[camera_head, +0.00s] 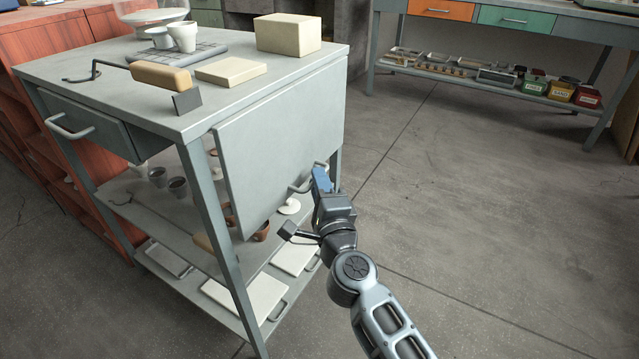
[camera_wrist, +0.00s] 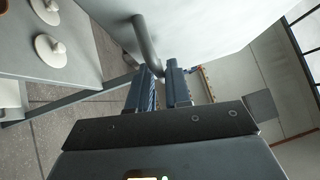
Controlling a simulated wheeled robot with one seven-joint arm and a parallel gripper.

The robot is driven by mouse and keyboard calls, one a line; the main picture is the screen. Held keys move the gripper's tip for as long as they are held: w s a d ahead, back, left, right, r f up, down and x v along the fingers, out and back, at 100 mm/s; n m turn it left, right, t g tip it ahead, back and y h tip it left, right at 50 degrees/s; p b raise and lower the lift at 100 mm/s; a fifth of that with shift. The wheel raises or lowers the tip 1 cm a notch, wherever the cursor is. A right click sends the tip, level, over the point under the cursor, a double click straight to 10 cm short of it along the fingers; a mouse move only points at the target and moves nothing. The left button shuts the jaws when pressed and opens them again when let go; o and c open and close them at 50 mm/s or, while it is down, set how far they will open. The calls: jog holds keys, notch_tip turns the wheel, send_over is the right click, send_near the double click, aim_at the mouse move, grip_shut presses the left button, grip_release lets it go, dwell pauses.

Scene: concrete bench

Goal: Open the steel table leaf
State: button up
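The steel table leaf (camera_head: 275,150) hangs folded down from the right edge of the steel table (camera_head: 130,103), tilted slightly outward at its lower edge. A bar handle (camera_head: 301,187) is on its outer face near the bottom. My gripper (camera_head: 321,181) is at the right part of this handle. In the wrist view the grey handle (camera_wrist: 147,45) runs down into the narrow gap between the blue fingers of my gripper (camera_wrist: 161,80). The fingers appear closed on the bar; the contact is partly hidden. The leaf's pale face (camera_wrist: 205,25) fills the upper middle there.
On the tabletop are a cream block (camera_head: 288,35), a flat slab (camera_head: 231,71), cups (camera_head: 183,36) and a wooden-handled tool (camera_head: 160,76) near the front edge. Pots and white pieces stand on the lower shelves. The floor (camera_head: 470,200) to the right is clear.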

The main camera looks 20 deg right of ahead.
grip_shut()
jog(key=shift+s+r+p, duration=0.1)
jog(key=shift+p, duration=0.25)
jog(key=shift+s+d+r+p, duration=0.15)
jog(key=shift+s+d+p, duration=0.05)
jog(key=shift+p, duration=0.65)
